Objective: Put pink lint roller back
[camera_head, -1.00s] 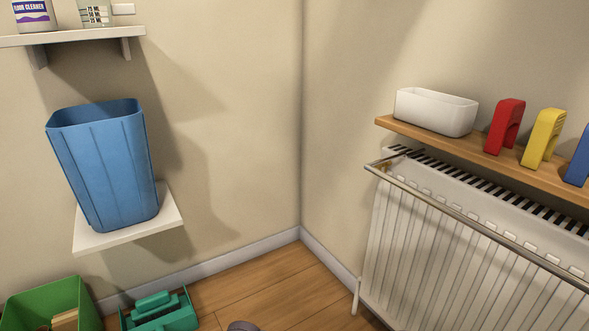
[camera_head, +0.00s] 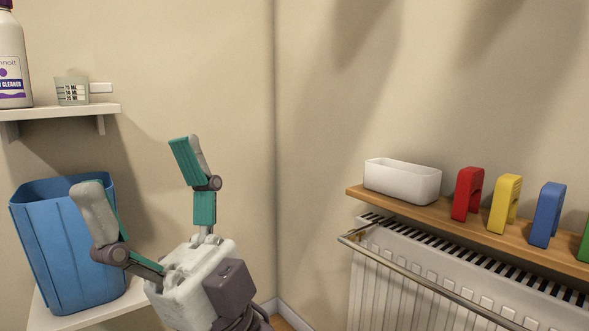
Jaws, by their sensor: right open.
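No pink lint roller shows in the view. My right gripper (camera_head: 138,168) is raised at the lower left of the view, its two grey and teal fingers spread wide with nothing between them. Its left finger overlaps the right side of the blue bin in the picture; I cannot tell whether they touch. My left gripper is not in view.
The blue bin (camera_head: 60,240) stands on a low white shelf (camera_head: 62,318). Above, a wall shelf (camera_head: 50,111) holds a cleaner bottle (camera_head: 12,65) and a measuring cup (camera_head: 72,91). A wooden shelf (camera_head: 355,194) above the radiator (camera_head: 400,290) holds a white box (camera_head: 400,183) and several coloured clips (camera_head: 466,193).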

